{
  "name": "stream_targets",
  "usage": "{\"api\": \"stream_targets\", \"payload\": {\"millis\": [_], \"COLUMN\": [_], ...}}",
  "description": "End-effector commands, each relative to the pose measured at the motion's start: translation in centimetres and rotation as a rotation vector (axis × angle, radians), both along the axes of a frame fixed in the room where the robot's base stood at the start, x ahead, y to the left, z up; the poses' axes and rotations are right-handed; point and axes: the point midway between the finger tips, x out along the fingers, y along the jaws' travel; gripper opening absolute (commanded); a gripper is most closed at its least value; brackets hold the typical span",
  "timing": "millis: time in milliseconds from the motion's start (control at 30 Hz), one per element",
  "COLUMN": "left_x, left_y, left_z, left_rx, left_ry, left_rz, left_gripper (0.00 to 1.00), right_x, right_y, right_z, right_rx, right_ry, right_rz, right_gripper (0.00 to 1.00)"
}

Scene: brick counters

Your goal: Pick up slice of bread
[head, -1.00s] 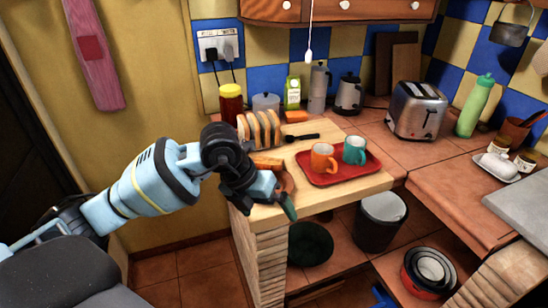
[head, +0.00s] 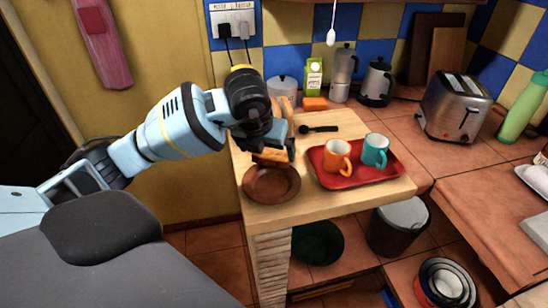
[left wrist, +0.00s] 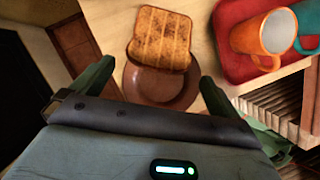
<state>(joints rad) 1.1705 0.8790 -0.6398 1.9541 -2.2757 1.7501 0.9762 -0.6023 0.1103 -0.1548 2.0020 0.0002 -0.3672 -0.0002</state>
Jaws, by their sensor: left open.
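A toasted slice of bread (head: 270,157) shows in part just under my left gripper (head: 274,148) in the head view. In the left wrist view the slice (left wrist: 160,38) shows its browned, grid-marked face and overlaps the far edge of a brown plate (left wrist: 150,88). The plate (head: 271,186) sits on the wooden counter end. My left gripper (left wrist: 157,77) is open, with its green fingers apart and nothing visible between them but the plate beyond. I cannot tell whether the fingers touch the slice. The right gripper is in no view.
A red tray (head: 330,178) with an orange mug (head: 337,157) and a teal mug (head: 375,150) stands close to the right. A dark utensil (head: 318,128) lies behind. A bread rack (head: 287,104) is mostly hidden by my arm. The toaster (head: 455,107) is farther right.

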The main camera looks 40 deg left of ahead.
Motion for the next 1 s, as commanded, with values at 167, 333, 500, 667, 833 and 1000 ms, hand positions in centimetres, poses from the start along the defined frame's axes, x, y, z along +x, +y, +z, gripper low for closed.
{"api": "stream_targets", "payload": {"millis": [167, 333, 500, 667, 833, 1000], "left_x": [0.5, 1.4, 1.8, 1.9, 1.8, 1.9], "left_y": [0.2, 0.5, 0.7, 0.7, 0.7, 0.7], "left_z": [-1.5, -3.7, -4.7, -4.7, -4.7, -4.7], "left_rx": [0.0, -0.001, 0.001, 0.001, 0.0, 0.0], "left_ry": [0.003, 0.002, -0.001, -0.001, -0.001, -0.001], "left_rz": [0.0, 0.0, -0.001, -0.001, -0.001, -0.001], "left_gripper": [1.0, 1.0, 1.0, 1.0, 0.86, 0.65], "right_x": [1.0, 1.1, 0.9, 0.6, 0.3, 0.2], "right_y": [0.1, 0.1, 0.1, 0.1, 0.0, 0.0], "right_z": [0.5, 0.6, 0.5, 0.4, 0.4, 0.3], "right_rx": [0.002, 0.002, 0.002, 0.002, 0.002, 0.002], "right_ry": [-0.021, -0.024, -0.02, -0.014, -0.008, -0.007], "right_rz": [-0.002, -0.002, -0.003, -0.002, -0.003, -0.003], "right_gripper": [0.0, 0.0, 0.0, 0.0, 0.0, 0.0]}}
